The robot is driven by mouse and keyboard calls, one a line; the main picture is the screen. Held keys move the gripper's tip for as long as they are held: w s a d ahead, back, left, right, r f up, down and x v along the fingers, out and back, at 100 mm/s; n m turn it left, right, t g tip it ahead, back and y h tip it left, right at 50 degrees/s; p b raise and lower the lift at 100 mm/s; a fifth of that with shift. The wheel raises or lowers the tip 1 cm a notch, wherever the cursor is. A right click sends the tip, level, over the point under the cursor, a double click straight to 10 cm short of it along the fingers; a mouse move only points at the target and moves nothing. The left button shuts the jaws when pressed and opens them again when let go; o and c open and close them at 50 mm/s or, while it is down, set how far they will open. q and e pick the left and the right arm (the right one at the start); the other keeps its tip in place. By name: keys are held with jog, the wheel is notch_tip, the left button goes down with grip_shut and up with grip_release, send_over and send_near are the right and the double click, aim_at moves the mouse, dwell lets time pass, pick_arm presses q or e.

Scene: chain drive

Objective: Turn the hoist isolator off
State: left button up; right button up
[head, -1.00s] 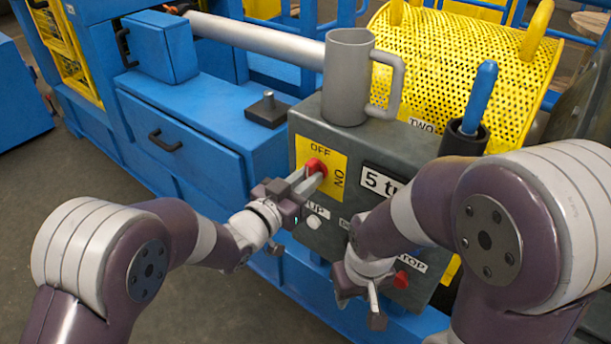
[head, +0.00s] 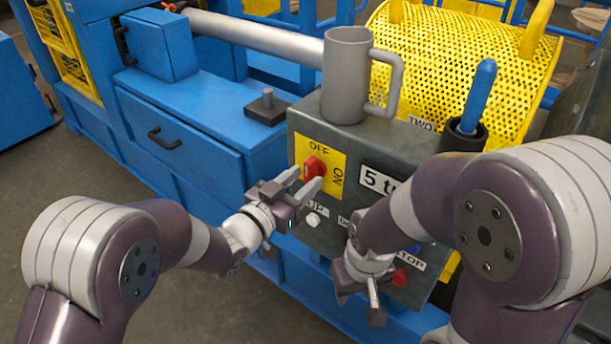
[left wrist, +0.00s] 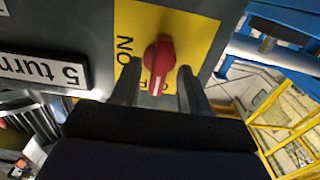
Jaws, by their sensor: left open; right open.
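The hoist isolator is a red rotary knob (head: 314,168) on a yellow plate (head: 335,158) on the front of a grey control box. OFF is printed above it and ON to its right. The knob also shows in the left wrist view (left wrist: 159,62), its grip lined up with the partly hidden OFF lettering. My left gripper (head: 302,181) is open just in front of the knob, lower left of it. In the left wrist view its two fingers (left wrist: 158,80) stand apart on either side of the knob, with no contact visible. My right gripper (head: 361,300) is open and empty, low by the box.
A grey mug (head: 345,85) stands on the box (head: 405,140). A blue-handled tool (head: 480,98) sits in a dark holder to its right. Push buttons, including a white one (head: 313,219) and a red one (head: 400,278), are below. A blue cabinet (head: 185,130) is at left.

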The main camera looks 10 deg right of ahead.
pick_arm(q)
jog(key=p+v, duration=0.2)
jog(key=v, duration=0.9)
jog(key=shift+s, duration=0.1)
